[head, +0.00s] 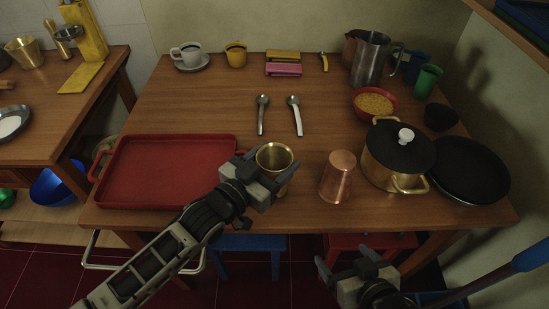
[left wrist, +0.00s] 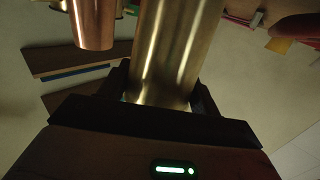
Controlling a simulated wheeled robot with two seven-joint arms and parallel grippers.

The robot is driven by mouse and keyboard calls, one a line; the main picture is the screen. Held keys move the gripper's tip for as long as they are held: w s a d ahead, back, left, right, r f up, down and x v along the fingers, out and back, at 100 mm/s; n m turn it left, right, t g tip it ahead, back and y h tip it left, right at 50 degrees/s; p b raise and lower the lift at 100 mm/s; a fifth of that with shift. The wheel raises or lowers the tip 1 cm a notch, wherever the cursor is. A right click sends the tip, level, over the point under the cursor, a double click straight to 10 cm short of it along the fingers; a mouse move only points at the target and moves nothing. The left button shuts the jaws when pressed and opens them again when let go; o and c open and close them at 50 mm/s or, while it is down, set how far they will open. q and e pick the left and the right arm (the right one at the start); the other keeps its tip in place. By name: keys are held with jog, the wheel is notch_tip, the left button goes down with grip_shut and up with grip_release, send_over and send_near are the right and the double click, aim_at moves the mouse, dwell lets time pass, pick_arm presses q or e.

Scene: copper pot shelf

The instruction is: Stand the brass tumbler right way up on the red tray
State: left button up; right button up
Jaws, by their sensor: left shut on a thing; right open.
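The brass tumbler (head: 275,157) is held by my left gripper (head: 265,178), its open mouth facing up in the head view. It is just right of the red tray (head: 128,139), over the table's front part. I cannot tell whether its base touches the table. In the left wrist view the tumbler (left wrist: 165,50) stands between the two fingers, which are shut on it. The red tray is empty, and part of its right side is hidden by my left gripper. My right gripper (head: 353,266) is open and empty, below the table's front edge.
A copper tumbler (head: 337,177) stands right of the brass one. A lidded brass pot (head: 381,177) and black pan (head: 470,170) are further right. Two spoons (head: 262,115) (head: 296,115) lie behind. The table's left middle is clear.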

pick_arm(q)
jog(key=shift+f, duration=0.3)
jog(key=o, duration=1.1)
